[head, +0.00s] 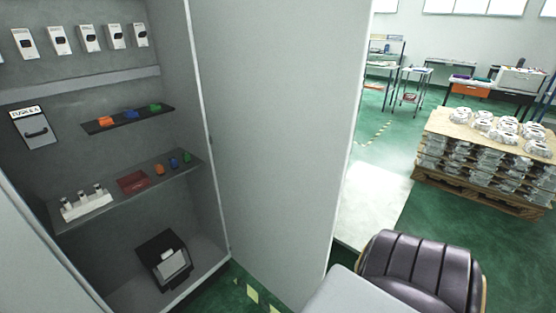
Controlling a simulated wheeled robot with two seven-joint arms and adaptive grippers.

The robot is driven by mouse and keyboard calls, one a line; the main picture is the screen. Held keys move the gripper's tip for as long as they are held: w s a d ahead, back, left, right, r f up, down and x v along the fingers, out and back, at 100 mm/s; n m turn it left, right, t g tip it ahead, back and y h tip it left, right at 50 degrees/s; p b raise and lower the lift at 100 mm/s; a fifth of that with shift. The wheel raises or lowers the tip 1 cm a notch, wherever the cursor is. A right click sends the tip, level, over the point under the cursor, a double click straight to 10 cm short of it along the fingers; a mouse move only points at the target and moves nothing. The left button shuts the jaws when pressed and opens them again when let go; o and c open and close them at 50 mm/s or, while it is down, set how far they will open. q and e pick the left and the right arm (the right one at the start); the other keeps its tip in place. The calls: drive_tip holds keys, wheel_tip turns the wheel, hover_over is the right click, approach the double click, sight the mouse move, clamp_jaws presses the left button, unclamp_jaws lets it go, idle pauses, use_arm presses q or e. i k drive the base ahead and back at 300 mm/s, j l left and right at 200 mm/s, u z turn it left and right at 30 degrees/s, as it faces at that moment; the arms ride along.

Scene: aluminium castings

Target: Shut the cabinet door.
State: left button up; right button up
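The grey cabinet (110,145) stands open at the left, its shelves and back wall in plain view. Its large plain grey door (275,110) is swung wide open on the right side of the cabinet. The door's free edge runs down the middle of the view, and no handle shows on the face I see. A second grey panel (35,265) cuts across the lower left corner; I cannot tell whether it is another door or a side wall. Neither of my grippers is in view.
A dark padded chair (420,270) and a pale grey surface (350,292) are near the door. A pallet of castings (485,160) stands beyond on green floor.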

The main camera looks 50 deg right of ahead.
sight(280, 81)
drive_tip(key=k+l+u, duration=0.15)
drive_tip(key=k+l, duration=0.55)
drive_tip(key=l, duration=0.15)
drive_tip(key=k+l, duration=0.1)
drive_tip(key=l, duration=0.25)
drive_tip(key=k+l+u, duration=0.1)
drive_tip(key=l, duration=0.25)
drive_tip(key=k+l, duration=0.15)
drive_tip(key=l, duration=0.2)
drive_tip(key=i+l+u, duration=0.1)
drive_tip(key=l, duration=0.45)
drive_tip(key=i+l, duration=0.1)
drive_tip(key=l, duration=0.5)
drive_tip(key=i+l, duration=0.2)
drive_tip(key=i+l+u, duration=0.15)
drive_tip(key=l, duration=0.25)
drive_tip(key=k+l, duration=0.15)
drive_tip(key=k, duration=0.15)
drive_tip(key=k+l, duration=0.15)
drive_tip(key=k, duration=0.15)
drive_tip(key=i+u, duration=0.05)
